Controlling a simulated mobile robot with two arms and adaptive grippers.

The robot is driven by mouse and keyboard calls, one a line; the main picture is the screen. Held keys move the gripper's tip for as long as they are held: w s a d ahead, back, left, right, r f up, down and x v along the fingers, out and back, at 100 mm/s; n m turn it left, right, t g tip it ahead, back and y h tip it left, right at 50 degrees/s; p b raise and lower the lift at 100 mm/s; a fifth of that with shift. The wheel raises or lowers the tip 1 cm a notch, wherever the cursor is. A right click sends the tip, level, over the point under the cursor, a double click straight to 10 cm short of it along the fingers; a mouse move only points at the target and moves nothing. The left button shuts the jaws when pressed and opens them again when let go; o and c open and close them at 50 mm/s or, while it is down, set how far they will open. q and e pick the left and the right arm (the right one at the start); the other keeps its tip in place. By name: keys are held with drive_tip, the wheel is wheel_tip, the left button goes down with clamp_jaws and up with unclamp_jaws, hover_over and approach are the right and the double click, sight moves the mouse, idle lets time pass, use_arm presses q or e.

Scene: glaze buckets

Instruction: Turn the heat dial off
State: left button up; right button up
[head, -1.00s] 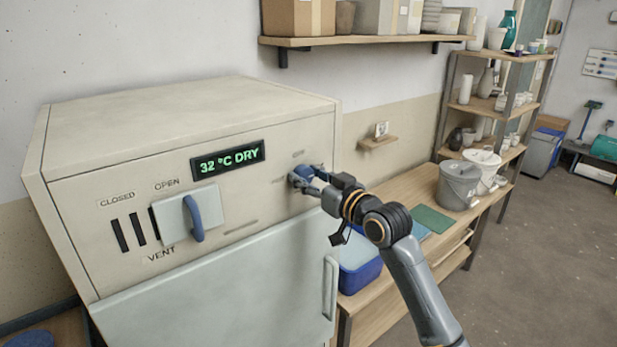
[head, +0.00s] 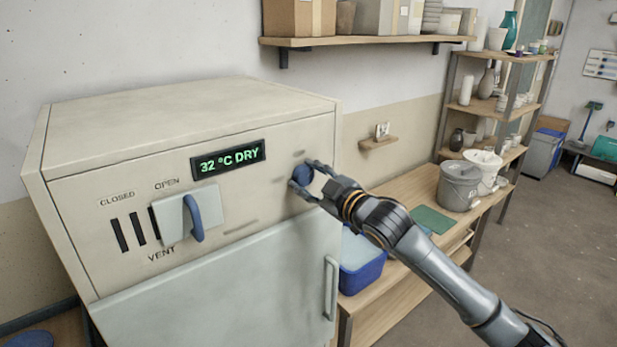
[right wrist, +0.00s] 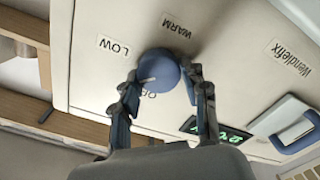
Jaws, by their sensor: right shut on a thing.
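The round blue heat dial (head: 302,174) sits on the right of the cream cabinet's front panel. My right gripper (head: 309,178) is shut on it, one finger on each side. In the right wrist view, the dial (right wrist: 160,70) lies between the fingers of my gripper (right wrist: 163,78). A short pale mark shows near the dial's left edge. The green display (head: 229,159) reads "32 °C DRY". My left gripper is not in view.
A vent slider plate with a blue handle (head: 196,218) is left of the dial. The cabinet door's handle (head: 330,288) sticks out below. A blue bin (head: 361,272) and a grey bucket (head: 459,186) stand on the wooden bench to the right.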

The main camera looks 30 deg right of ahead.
drive_tip(key=n, duration=0.5)
drive_tip(key=shift+n+p, duration=0.3)
drive_tip(key=shift+p, duration=0.05)
drive_tip(key=shift+f+n, duration=0.15)
drive_tip(key=shift+n, duration=1.85)
drive_tip(key=o, duration=1.1)
drive_tip(key=shift+a, duration=0.1)
drive_tip(key=shift+s+f, duration=0.15)
drive_tip(key=shift+s, duration=0.4)
drive_tip(key=shift+s+d, duration=0.15)
drive_tip(key=shift+s, duration=1.65)
drive_tip(key=shift+s+d, duration=0.2)
drive_tip(key=shift+s, duration=1.6)
drive_tip(key=shift+s+d, duration=0.15)
drive_tip(key=shift+s, duration=1.65)
